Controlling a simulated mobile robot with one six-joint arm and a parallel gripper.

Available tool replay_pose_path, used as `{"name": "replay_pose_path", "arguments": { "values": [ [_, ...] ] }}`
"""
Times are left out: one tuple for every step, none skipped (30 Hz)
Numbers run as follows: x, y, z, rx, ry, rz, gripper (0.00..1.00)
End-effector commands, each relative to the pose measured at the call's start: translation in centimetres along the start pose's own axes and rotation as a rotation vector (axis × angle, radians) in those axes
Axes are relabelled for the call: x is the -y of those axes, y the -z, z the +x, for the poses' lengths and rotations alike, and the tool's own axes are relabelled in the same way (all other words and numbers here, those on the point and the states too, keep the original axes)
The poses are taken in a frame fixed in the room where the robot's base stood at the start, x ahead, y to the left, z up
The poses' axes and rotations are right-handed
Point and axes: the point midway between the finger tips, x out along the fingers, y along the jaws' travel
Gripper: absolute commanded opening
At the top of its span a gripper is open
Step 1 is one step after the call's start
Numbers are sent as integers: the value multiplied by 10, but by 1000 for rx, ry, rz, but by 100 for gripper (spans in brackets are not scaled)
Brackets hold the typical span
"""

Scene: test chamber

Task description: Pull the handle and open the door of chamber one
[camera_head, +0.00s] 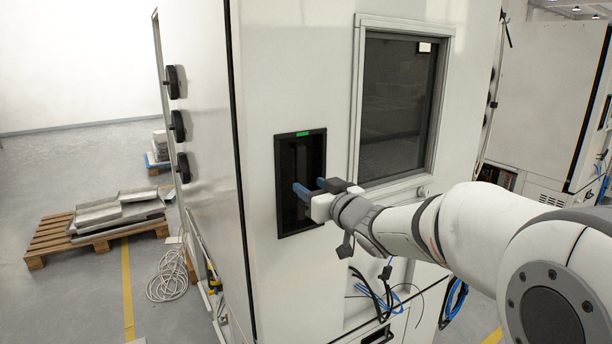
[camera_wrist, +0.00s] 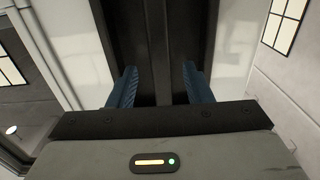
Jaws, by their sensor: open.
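The chamber (camera_head: 270,80) is a tall white cabinet with a window (camera_head: 398,100) on its front. Left of the window is a black upright panel (camera_head: 303,147) with a green label at its top. My gripper (camera_head: 310,187) reaches to the lower half of this panel from the right. In the wrist view its two blue fingers (camera_wrist: 159,75) are open, with nothing gripped. A dark upright strip (camera_wrist: 157,40), perhaps the handle, shows between the fingers inside the black panel (camera_wrist: 125,30). I cannot tell whether the fingers touch it. The door looks shut.
A pallet (camera_head: 50,240) with grey metal parts lies on the floor at left. Coiled cable (camera_head: 168,275) lies near the chamber's left side. Black knobs (camera_head: 178,126) stick out of that side. Blue and black cables (camera_head: 380,290) hang below the window. Another white cabinet (camera_head: 545,90) stands at right.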

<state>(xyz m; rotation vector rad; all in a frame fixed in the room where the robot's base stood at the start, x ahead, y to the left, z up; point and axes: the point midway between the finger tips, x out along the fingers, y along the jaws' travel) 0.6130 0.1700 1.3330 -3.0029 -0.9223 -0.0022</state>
Motion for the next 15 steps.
{"name": "replay_pose_path", "arguments": {
  "values": [
    [0, 1, 9, 1, 1, 2, 45],
    [0, 1, 14, 2, 1, 2, 45],
    [0, 1, 21, 1, 1, 1, 45],
    [0, 1, 26, 2, 1, 1, 45],
    [0, 1, 30, 2, 0, 2, 45],
    [0, 1, 36, 2, 0, 1, 45],
    [0, 1, 40, 2, -1, 1, 45],
    [0, 1, 43, 2, -1, 1, 45],
    [0, 1, 48, 1, -2, 1, 45],
    [0, 1, 50, 2, -1, 0, 45],
    [0, 0, 52, 2, -1, 0, 45],
    [0, 0, 55, 2, -1, 0, 45],
    [0, 0, 56, 1, -1, 0, 45],
    [0, 0, 57, 1, -1, 0, 45],
    [0, 0, 58, 1, -2, 0, 45]
  ]
}}
